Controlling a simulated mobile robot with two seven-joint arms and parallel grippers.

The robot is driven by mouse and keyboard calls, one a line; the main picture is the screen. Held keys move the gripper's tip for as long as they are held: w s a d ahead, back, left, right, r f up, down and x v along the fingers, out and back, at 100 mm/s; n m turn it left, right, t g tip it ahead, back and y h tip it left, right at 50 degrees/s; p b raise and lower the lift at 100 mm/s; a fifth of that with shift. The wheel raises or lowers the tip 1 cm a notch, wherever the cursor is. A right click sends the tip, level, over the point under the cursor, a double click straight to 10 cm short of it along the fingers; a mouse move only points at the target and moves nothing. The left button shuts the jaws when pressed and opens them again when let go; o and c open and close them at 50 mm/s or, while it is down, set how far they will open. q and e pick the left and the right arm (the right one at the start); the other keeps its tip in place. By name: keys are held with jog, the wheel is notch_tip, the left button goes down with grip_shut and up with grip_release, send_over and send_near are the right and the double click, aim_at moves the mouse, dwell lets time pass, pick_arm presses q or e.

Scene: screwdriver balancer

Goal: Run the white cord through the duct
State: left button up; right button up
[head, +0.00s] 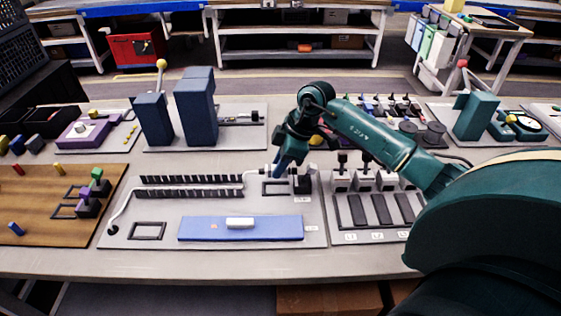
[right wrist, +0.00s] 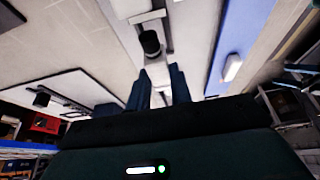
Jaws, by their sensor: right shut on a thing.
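The white cord (head: 124,203) starts at a dark end at the left of a grey board and bends up to the duct (head: 190,186). The duct is two rows of dark comb-like teeth. The cord runs along between the rows and comes out on the right, rising towards my right gripper (head: 277,170). That gripper points down and is shut on the cord near its right end; its fingers hide the held part. In the right wrist view, my fingers (right wrist: 160,88) are close together below a black round part (right wrist: 150,42). My left gripper is out of view.
A dark block (head: 303,184) stands just right of my gripper. A blue strip (head: 205,230) with a white piece (head: 240,223) lies in front of the duct. Switches (head: 364,180) stand to the right, tall blue blocks (head: 196,107) behind, and a wooden board (head: 50,190) at left.

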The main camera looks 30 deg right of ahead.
jog(key=shift+f, duration=0.1)
dwell(0.5)
jog(key=shift+f, duration=0.15)
jog(key=shift+f+b, duration=0.65)
jog(key=shift+f, duration=0.9)
jog(key=shift+f, duration=0.65)
jog(key=o, duration=1)
